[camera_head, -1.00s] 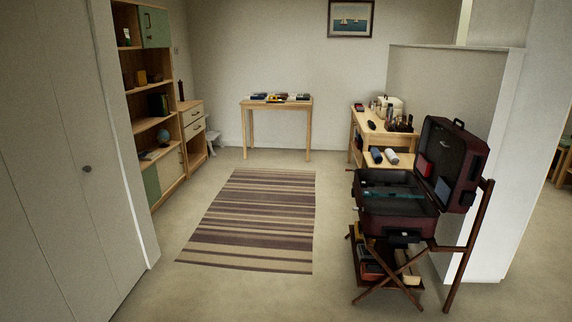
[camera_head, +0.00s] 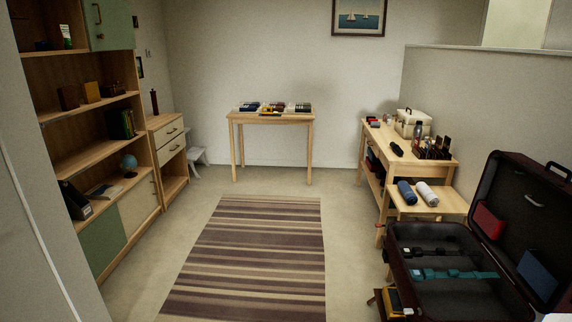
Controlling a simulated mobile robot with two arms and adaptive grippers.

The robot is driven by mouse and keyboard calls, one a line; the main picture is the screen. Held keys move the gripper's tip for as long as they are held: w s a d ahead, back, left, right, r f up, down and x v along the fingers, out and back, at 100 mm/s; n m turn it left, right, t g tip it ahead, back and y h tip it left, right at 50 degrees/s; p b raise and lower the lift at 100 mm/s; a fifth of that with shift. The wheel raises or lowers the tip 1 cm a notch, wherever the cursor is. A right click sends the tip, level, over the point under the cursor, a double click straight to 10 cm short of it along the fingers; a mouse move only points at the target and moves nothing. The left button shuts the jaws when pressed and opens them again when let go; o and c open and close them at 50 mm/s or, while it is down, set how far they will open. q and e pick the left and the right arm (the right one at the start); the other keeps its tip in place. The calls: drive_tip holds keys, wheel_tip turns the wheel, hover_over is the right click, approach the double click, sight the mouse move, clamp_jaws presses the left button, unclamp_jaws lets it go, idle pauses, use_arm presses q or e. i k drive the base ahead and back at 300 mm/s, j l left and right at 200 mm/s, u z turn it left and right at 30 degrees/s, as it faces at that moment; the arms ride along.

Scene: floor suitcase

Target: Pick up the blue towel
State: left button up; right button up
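A rolled blue towel (camera_head: 407,192) lies on the low front shelf (camera_head: 432,205) of the wooden bench at the right. A rolled white towel (camera_head: 427,193) lies just to its right. My grippers are not in view, so nothing of mine is near the towel. Something pale shows at the bottom right corner, but I cannot tell what it is.
An open suitcase (camera_head: 450,296) on a stand is at the near right, in front of the bench. A striped rug (camera_head: 250,262) covers clear floor in the middle. A bookshelf (camera_head: 90,150) lines the left, and a small table (camera_head: 272,119) stands at the back wall.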

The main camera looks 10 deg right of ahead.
sight(410, 198)
drive_tip(key=i+j+z, duration=0.1)
drive_tip(key=i+z, duration=0.15)
drive_tip(key=i, duration=0.25)
drive_tip(key=i+j+z, duration=0.25)
drive_tip(key=i, duration=0.25)
drive_tip(key=i+j+z, duration=0.25)
drive_tip(key=i, duration=0.25)
drive_tip(key=i+j+z, duration=0.3)
drive_tip(key=i, duration=0.15)
